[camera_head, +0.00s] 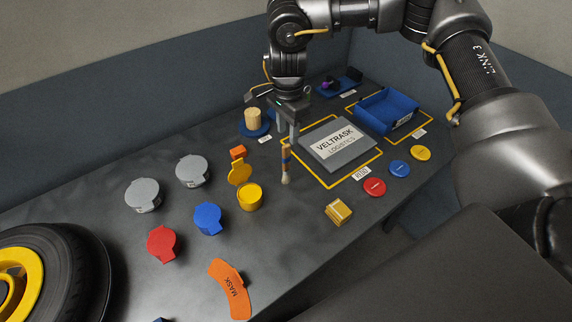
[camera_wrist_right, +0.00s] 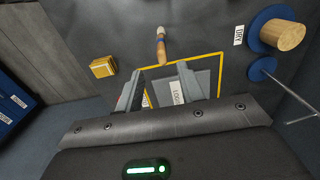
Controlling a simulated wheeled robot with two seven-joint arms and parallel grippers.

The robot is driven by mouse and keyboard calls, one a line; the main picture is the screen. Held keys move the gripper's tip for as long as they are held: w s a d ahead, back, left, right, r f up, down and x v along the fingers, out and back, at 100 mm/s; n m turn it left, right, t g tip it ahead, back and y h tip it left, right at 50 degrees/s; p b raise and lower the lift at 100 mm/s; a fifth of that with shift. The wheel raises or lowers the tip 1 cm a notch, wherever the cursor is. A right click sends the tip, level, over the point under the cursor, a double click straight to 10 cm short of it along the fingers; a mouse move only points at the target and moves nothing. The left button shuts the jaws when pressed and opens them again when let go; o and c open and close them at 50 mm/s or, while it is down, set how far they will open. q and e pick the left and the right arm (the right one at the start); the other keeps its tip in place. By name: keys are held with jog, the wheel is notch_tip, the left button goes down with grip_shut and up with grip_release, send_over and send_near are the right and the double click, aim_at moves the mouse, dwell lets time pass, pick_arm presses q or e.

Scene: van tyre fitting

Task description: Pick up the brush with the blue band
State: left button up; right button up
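The brush with the blue band (camera_head: 286,166) has a wooden handle and pale bristles. In the head view it is just below my right gripper (camera_head: 286,138), bristles toward the near side. In the wrist view the brush (camera_wrist_right: 161,48) is just beyond the gap between the fingertips of my right gripper (camera_wrist_right: 161,76), handle end nearest them. The fingers are apart with nothing visibly held between them. The head view partly hides the handle behind the fingers. My left gripper is not in view.
A grey VELTRASK plate (camera_head: 340,144) lies in a yellow outline right of the brush. A yellow open pot (camera_head: 250,198) stands to its left, and a blue holder with a wooden cylinder (camera_head: 252,120) behind. A blue tray (camera_head: 387,112) is farther right, a yellow block (camera_head: 338,211) nearer.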

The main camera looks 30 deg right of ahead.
aim_at(286, 145)
jog(key=shift+w+f, duration=0.1)
jog(key=shift+f, duration=0.85)
jog(key=shift+f+p, duration=0.3)
jog(key=shift+p, duration=0.25)
notch_tip(286, 145, down, 4)
jog(key=shift+a+r+p, duration=0.1)
jog(key=shift+r+p, duration=0.05)
jog(key=shift+p, duration=0.7)
jog(key=shift+w+f, duration=0.1)
jog(key=shift+f, duration=0.35)
grip_shut()
